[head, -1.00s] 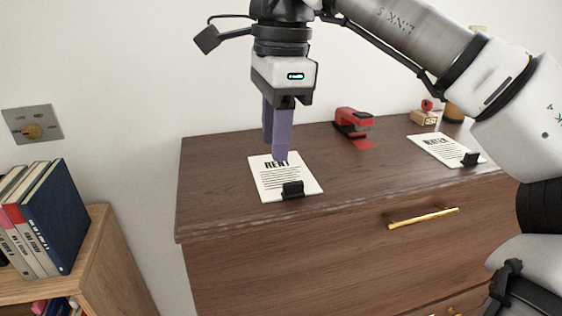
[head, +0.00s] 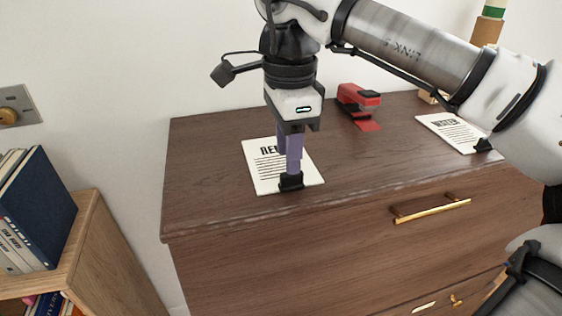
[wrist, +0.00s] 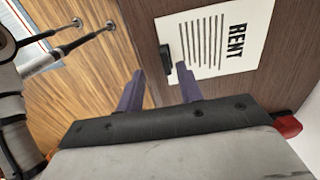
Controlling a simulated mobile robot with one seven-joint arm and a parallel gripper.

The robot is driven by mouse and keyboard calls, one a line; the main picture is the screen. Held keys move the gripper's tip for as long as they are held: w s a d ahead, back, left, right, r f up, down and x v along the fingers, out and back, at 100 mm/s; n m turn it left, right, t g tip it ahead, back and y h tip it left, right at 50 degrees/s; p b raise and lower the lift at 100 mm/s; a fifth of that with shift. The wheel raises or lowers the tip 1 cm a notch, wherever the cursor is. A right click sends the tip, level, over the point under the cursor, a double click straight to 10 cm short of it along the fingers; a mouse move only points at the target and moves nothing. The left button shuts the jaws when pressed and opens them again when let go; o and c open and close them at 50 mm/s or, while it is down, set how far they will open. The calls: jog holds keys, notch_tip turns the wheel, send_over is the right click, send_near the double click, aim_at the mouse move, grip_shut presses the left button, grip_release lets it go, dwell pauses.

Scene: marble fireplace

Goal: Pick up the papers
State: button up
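A white sheet of papers headed "RENT" (head: 262,172) lies flat on the dresser top near its left front, with a black binder clip (head: 290,182) at its front edge. In the wrist view the papers (wrist: 215,45) and the clip (wrist: 166,60) also show. A second white sheet (head: 447,128) with a black clip (head: 483,145) lies at the right, partly behind my arm. My gripper (head: 289,165) points down over the RENT clip. Its two purple fingers are apart in the wrist view (wrist: 160,82), with the clip just beyond their tips. I cannot tell whether they touch it.
A red stapler (head: 359,108) stands behind the papers on the dark wooden dresser (head: 215,190). A brass drawer handle (head: 431,211) sticks out from its front. A low bookshelf (head: 92,245) with books (head: 35,210) stands at the left. The dresser top left of the papers is clear.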

jog(key=f, duration=0.1)
jog(key=f+p, duration=0.1)
jog(key=f, duration=0.1)
jog(key=w+f, duration=0.1)
jog(key=shift+d+f, duration=0.15)
jog(key=shift+d, duration=0.2)
jog(key=shift+f, duration=0.4)
jog(key=shift+c, duration=0.2)
grip_shut()
